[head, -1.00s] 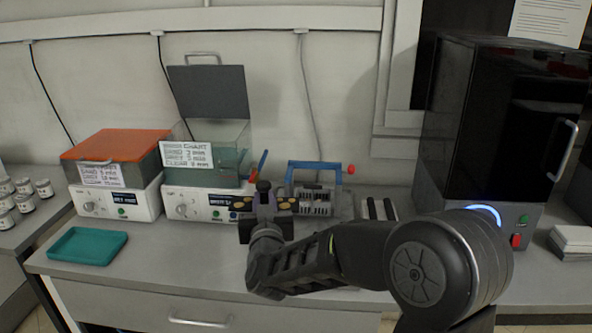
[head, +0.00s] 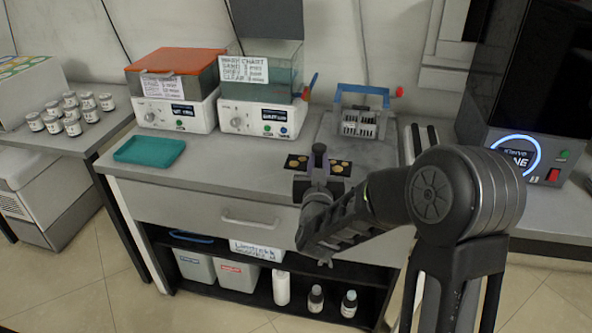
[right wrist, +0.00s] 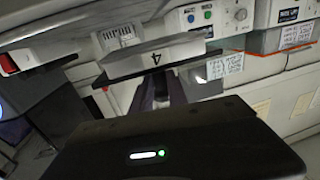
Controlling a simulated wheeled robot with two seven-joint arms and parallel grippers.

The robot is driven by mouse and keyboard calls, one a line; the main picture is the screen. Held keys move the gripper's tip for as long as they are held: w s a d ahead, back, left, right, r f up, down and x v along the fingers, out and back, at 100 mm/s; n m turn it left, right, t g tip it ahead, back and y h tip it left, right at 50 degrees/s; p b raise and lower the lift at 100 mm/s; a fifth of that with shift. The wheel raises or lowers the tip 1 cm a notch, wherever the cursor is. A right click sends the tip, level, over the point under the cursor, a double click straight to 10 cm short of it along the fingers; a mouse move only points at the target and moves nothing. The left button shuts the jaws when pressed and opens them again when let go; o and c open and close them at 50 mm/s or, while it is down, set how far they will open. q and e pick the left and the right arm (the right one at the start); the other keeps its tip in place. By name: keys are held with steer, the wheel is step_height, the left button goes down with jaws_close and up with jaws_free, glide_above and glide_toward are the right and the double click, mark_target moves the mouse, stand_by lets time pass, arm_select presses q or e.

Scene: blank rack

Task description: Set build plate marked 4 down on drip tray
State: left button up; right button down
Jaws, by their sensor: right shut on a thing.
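The build plate marked 4 (right wrist: 150,62) is a pale block with a dark flat plate, its "4" facing the right wrist camera. In the head view it shows as a dark plate (head: 297,161) with several gold discs. My right gripper (head: 319,172) is shut on it and holds it level, at the counter's front edge; its height above the counter is hard to tell. A shallow teal tray (head: 150,151), which I take for the drip tray, lies empty at the counter's front left, well left of the plate. My left gripper is not in view.
Two wash units (head: 180,112) (head: 262,113) stand behind the teal tray, one with its lid raised. A blue-handled basket (head: 362,122) stands on a grey mat behind the plate. A black printer (head: 530,75) is at right. The counter between tray and plate is clear.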

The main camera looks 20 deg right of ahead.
steer(key=w+d+r, duration=0.1)
steer(key=d+r, duration=0.2)
steer(key=d, duration=0.9)
steer(key=shift+w+d+r, duration=0.15)
steer(key=shift+w+r, duration=0.2)
steer(key=shift+r, duration=0.05)
steer(key=b, duration=0.4)
glide_above(353, 180)
steer(key=shift+f, duration=4)
steer(key=shift+f+b, duration=0.65)
steer(key=shift+b, duration=0.05)
steer(key=c, duration=1.5)
jaws_free()
steer(key=shift+r, duration=0.1)
steer(key=o, duration=0.3)
